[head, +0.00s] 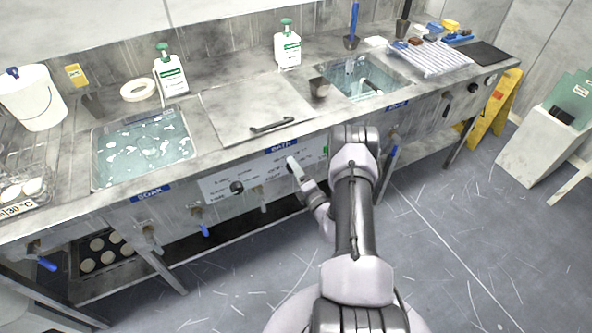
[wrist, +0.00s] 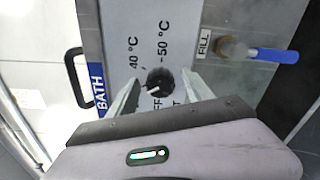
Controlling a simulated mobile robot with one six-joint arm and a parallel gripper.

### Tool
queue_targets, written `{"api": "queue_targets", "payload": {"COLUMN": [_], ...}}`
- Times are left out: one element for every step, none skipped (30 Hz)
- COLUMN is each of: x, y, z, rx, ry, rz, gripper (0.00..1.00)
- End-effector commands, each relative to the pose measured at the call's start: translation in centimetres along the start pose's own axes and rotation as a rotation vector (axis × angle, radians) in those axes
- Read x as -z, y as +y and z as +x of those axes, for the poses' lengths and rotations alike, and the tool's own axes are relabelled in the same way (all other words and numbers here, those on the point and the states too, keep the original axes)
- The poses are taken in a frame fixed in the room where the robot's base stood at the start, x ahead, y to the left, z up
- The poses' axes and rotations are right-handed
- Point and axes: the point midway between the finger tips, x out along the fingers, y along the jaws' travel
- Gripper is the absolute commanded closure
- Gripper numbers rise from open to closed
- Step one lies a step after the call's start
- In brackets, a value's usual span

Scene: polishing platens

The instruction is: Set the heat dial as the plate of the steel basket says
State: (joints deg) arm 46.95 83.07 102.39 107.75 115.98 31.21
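The heat dial (wrist: 160,80) is a round black knob on a pale panel with 40 °C, 50 °C and a partly covered OFF lettered around it. A pale mark shows on its lower left side in the wrist view. My gripper (wrist: 160,92) is open, one finger on each side of the dial; contact cannot be told. In the head view my gripper (head: 294,166) is at the front panel under the BATH label. The steel basket (head: 50,187) is at the far left, holding white discs. Its plate (head: 17,209) ends in 30 °C; the left part is cut off.
The soak basin (head: 97,160) and a lid with a handle (head: 250,105) are on the counter. A black knob (head: 237,187) sticks out left of my gripper. A tap with a blue handle (wrist: 270,55) is beside the panel.

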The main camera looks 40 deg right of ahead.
Motion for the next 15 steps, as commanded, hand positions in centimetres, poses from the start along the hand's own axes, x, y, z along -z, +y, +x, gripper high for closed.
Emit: {"api": "queue_targets", "payload": {"x": [0.0, 0.0, 0.0, -0.1, -0.1, -0.1, -0.1, -0.1, -0.2, -0.2, -0.2, -0.2, -0.2, -0.3, -0.3], "y": [0.0, 0.0, 0.0, 0.0, 0.0, 0.1, 0.1, 0.1, 0.2, 0.2, 0.2, 0.3, 0.3, 0.3, 0.3], "z": [0.0, 0.0, -0.1, -0.2, -0.4, -0.8, -1.3, -1.8, -2.8, -3.6, -4.4, -5.7, -6.6, -7.6, -9.0], "rx": [0.000, 0.000, 0.000, 0.000, 0.001, 0.001, 0.001, 0.003, 0.004, 0.004, 0.005, 0.005, 0.005, 0.005, 0.006], "ry": [0.000, 0.000, 0.000, -0.001, -0.001, 0.000, -0.001, -0.001, -0.002, -0.003, -0.003, -0.003, -0.003, -0.005, -0.006], "rz": [0.000, 0.000, 0.000, 0.000, 0.000, -0.001, 0.001, 0.000, 0.002, 0.004, 0.003, 0.004, 0.005, 0.004, 0.006], "gripper": [0.41, 0.41, 0.41, 0.41, 0.41, 0.41, 0.41, 0.41, 0.41, 0.41, 0.41, 0.41, 0.41, 0.41, 0.41]}}
